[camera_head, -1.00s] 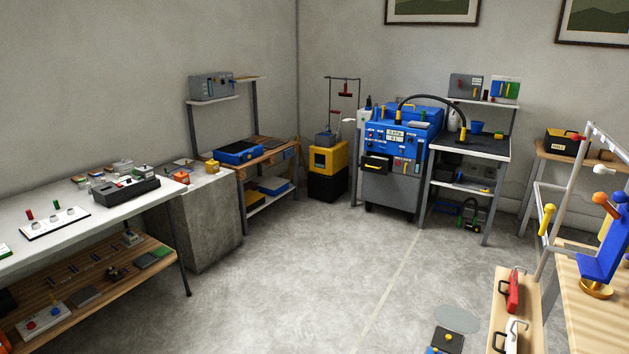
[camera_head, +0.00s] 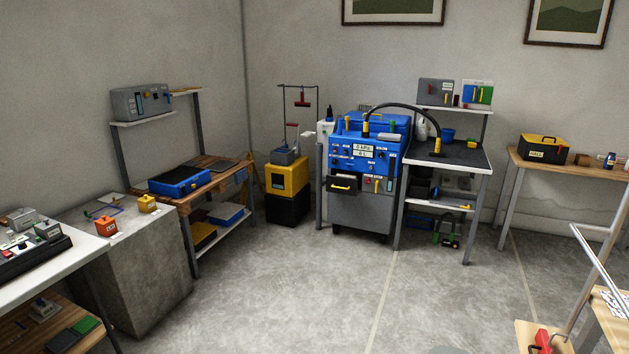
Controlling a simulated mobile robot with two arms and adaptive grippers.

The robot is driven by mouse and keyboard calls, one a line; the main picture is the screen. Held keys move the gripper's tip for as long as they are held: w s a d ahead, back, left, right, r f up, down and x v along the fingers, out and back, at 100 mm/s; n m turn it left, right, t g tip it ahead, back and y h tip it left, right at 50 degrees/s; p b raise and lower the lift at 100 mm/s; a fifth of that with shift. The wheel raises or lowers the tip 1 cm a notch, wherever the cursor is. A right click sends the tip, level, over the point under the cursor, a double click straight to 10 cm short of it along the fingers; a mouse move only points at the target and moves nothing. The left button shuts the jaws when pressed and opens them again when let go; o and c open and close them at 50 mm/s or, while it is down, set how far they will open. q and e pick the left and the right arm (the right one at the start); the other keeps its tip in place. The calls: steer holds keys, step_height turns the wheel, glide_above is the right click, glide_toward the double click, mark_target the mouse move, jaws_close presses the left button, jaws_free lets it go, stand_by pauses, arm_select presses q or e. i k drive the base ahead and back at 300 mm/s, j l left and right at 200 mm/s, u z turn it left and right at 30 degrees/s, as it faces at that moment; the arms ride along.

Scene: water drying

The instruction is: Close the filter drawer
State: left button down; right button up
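A blue and grey machine (camera_head: 362,150) stands against the back wall, with gauges and small controls on its front. A dark drawer with a yellow handle, the filter drawer (camera_head: 342,185), sits at the left of its front, below the blue panel. The drawer appears to stick out from the front; how far is hard to tell at this distance. A black hose arches from the machine's top to the bench at its right. Neither of my grippers is in view.
Open concrete floor (camera_head: 300,290) lies before the machine. A grey block (camera_head: 140,265) and a wooden bench (camera_head: 215,180) stand at left. A dark-topped bench (camera_head: 450,155) adjoins the machine's right side. A metal frame (camera_head: 600,260) stands at lower right.

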mark_target(336, 183)
steer(key=i+l, duration=0.1)
steer(key=i, duration=0.9)
steer(key=i+l, duration=0.1)
steer(key=i, duration=0.9)
